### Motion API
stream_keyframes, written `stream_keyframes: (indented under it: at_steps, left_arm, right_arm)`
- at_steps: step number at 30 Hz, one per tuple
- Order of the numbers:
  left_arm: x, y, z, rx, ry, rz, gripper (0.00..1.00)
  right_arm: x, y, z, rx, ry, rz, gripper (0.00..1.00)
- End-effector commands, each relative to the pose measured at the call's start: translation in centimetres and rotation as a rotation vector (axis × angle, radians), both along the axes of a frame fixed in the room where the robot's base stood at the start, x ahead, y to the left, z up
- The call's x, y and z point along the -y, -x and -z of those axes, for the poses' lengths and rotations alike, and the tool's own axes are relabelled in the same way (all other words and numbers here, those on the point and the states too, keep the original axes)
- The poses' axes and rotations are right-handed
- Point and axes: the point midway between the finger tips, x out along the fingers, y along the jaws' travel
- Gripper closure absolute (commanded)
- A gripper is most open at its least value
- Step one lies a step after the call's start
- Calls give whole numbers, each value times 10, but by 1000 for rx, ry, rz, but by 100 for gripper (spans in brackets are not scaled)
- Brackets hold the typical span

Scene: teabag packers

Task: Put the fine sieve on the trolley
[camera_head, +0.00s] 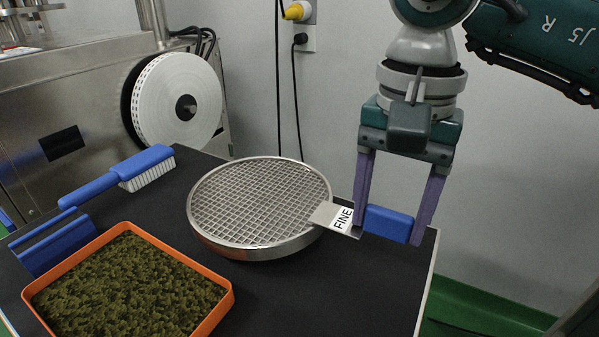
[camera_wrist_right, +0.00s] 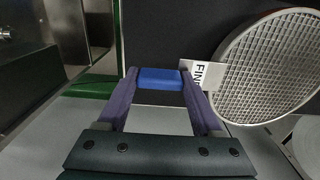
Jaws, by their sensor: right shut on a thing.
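The fine sieve (camera_head: 258,200) is a round metal sieve with a wire mesh, a tab labelled FINE and a blue handle (camera_head: 388,224). It shows over the black worktop, and I cannot tell whether it rests there or is slightly raised. My right gripper (camera_head: 391,222) points down with its purple fingers on both ends of the blue handle, shut on it. In the right wrist view the handle (camera_wrist_right: 160,79) sits between the fingertips, with the sieve (camera_wrist_right: 270,68) to the right. My left gripper is not in view. I cannot make out a trolley for certain.
An orange tray (camera_head: 222,303) of green leaves, a blue dustpan (camera_head: 55,245) and a blue brush (camera_head: 118,176) lie left of the sieve on the black worktop (camera_head: 340,290). A metal machine with a white reel (camera_head: 178,100) stands behind. The worktop's right edge is close to the handle.

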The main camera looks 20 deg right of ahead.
Motion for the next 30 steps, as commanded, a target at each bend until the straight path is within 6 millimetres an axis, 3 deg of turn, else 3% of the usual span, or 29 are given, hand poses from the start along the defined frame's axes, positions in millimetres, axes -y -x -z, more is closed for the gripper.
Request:
stream_keyframes:
  at_steps: [4, 15, 16, 23, 30]
  left_arm:
    - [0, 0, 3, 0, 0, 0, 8]
    - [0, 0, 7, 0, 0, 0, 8]
    - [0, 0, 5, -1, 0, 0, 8]
    - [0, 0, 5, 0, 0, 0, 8]
    - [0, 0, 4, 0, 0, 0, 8]
  right_arm:
    - [-1, 0, 24, -1, -3, 1, 100]
    - [0, -1, 29, 2, -1, 0, 100]
    - [0, 0, 28, 0, 0, 0, 30]
    - [0, 0, 28, -1, -1, 0, 4]
    - [0, 0, 27, -1, -1, 0, 3]
